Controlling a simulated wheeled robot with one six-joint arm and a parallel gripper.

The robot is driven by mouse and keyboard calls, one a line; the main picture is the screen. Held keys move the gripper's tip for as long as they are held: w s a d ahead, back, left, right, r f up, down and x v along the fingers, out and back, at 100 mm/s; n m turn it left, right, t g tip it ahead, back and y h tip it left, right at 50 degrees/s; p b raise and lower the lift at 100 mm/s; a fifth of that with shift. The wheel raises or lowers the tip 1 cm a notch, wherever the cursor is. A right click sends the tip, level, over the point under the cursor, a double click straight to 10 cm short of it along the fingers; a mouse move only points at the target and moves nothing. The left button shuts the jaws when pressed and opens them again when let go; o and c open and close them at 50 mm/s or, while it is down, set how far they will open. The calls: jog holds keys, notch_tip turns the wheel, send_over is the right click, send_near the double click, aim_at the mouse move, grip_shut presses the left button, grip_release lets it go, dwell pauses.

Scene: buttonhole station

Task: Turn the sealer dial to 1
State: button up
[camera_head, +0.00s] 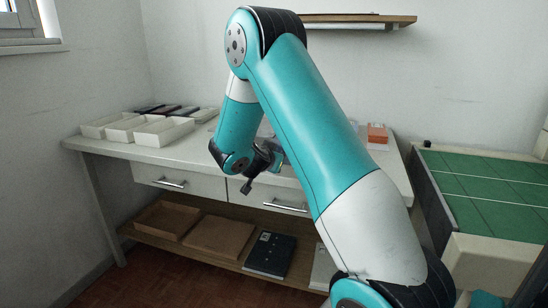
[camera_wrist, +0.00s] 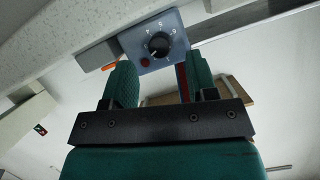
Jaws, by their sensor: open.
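The sealer dial (camera_wrist: 159,45) is a round black knob on a blue-grey panel (camera_wrist: 176,62), with white digits around it, in the wrist view. Which digit it points at is too small to tell. A red round spot (camera_wrist: 146,62) sits below left of the knob. My gripper (camera_wrist: 159,66) is open and empty. Its two green-padded fingers stand below the panel, one to each side of the dial and apart from it. In the head view my gripper (camera_head: 256,174) is at the front of the white bench, and my arm hides most of the sealer.
The white bench (camera_head: 110,147) holds cream trays (camera_head: 163,131) at left and an orange box (camera_head: 377,133) at right. Drawers with handles (camera_head: 170,183) are under its top. A lower shelf holds boxes and a dark binder (camera_head: 269,254). A green-topped table (camera_head: 485,190) stands at right.

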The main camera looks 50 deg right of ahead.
jog(key=shift+x, duration=1.75)
jog(key=c, duration=0.9)
jog(key=n+g, duration=0.1)
jog(key=n, duration=0.1)
jog(key=shift+w+a+n+g+h, duration=0.1)
jog(key=shift+n+g+h, duration=0.2)
jog(key=shift+n+g, duration=0.1)
jog(key=shift+f+n+g+h, duration=0.1)
jog(key=shift+n+g+h, duration=0.45)
jog(key=shift+n, duration=0.65)
jog(key=shift+g, duration=0.25)
